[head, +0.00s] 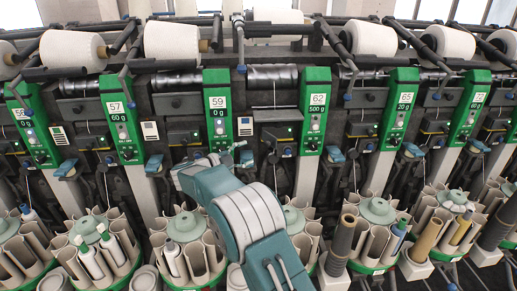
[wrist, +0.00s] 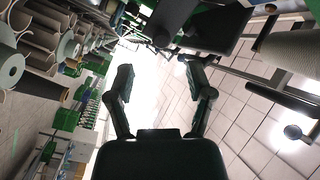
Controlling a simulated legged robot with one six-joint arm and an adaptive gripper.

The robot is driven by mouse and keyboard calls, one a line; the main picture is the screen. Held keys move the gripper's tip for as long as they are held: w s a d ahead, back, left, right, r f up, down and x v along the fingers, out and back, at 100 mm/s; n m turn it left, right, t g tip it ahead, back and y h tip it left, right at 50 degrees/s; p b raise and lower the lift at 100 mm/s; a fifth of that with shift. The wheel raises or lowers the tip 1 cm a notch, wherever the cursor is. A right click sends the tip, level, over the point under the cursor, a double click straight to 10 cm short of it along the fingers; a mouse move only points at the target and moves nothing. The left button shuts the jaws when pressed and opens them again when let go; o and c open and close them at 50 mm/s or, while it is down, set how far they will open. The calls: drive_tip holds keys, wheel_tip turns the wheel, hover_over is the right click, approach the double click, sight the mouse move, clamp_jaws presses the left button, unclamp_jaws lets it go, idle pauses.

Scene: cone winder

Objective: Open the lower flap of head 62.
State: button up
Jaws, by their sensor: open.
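Head 62 has a green panel (head: 315,110) labelled "62" and "500 g", right of centre in the head view. A grey plate (head: 278,115) sticks out left of this panel, with dark mechanism below it. I cannot make out the lower flap for certain; that area is dark and small. My arm rises from the bottom centre and ends near the foot of the head 59 panel, left of head 62. My gripper shows clearly in the wrist view (wrist: 160,68), with its two fingers spread and nothing between them.
Head 59 (head: 217,108) stands to the left and head 65 (head: 401,108) to the right. Round bobbin magazines (head: 376,222) line the front below. White yarn cones (head: 371,40) sit along the top. A tiled floor (wrist: 245,115) shows in the wrist view.

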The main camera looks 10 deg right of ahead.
drive_tip(key=v, duration=0.4)
drive_tip(key=shift+w, duration=0.1)
drive_tip(key=shift+c, duration=0.4)
